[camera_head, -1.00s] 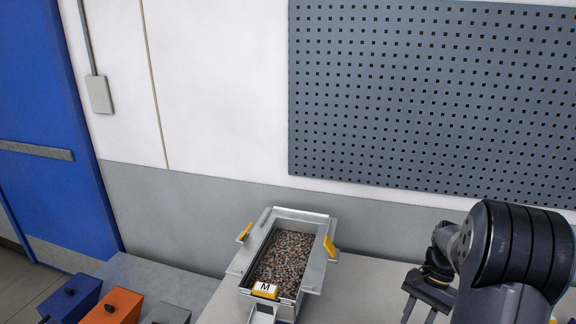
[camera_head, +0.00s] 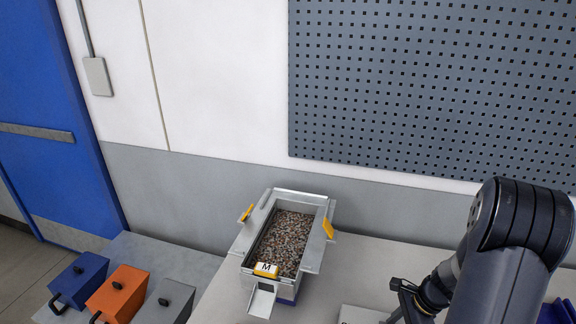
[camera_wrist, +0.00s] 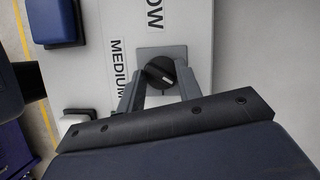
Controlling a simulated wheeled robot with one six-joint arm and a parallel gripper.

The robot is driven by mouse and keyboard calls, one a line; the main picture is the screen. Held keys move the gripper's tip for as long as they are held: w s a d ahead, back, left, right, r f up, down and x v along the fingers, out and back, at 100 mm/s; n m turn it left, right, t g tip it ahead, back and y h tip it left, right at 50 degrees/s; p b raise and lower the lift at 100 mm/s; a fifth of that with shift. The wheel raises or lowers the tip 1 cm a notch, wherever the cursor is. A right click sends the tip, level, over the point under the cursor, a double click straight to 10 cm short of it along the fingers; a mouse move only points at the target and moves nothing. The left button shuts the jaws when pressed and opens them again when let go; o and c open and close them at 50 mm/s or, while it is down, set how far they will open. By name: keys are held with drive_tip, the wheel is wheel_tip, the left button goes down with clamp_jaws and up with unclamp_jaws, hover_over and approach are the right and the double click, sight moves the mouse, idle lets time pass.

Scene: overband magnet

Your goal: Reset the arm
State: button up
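My arm stands at the right of the head view, with its dark wrist bent down toward the table. My gripper (camera_head: 402,312) is low there and partly cut off by the bottom edge. In the wrist view my gripper (camera_wrist: 158,78) has its two grey fingers spread apart. A dark round knob (camera_wrist: 160,72) with a white mark on a grey square plate (camera_wrist: 163,52) shows between and beyond the fingertips. I cannot tell whether the fingers touch it. Nothing is seen clamped in the gripper.
A white panel (camera_wrist: 95,60) carries "MEDIUM" and a partly cut-off word. A metal tray of gravel (camera_head: 246,226) with a yellow "M" tag stands at the table's middle. Blue (camera_head: 85,272), orange (camera_head: 120,288) and grey (camera_head: 170,300) boxes sit at left. A pegboard (camera_head: 430,80) hangs behind.

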drive_tip(key=shift+s+r+m+t, duration=0.15)
drive_tip(key=shift+m+t, duration=0.15)
drive_tip(key=shift+m, duration=0.5)
drive_tip(key=shift+d+r+m, duration=0.1)
drive_tip(key=shift+r+m, duration=0.05)
drive_tip(key=shift+m, duration=0.35)
drive_tip(key=v, duration=0.8)
drive_tip(key=shift+r+b, duration=0.3)
drive_tip(key=shift+r, duration=0.05)
drive_tip(key=shift+s, duration=0.1)
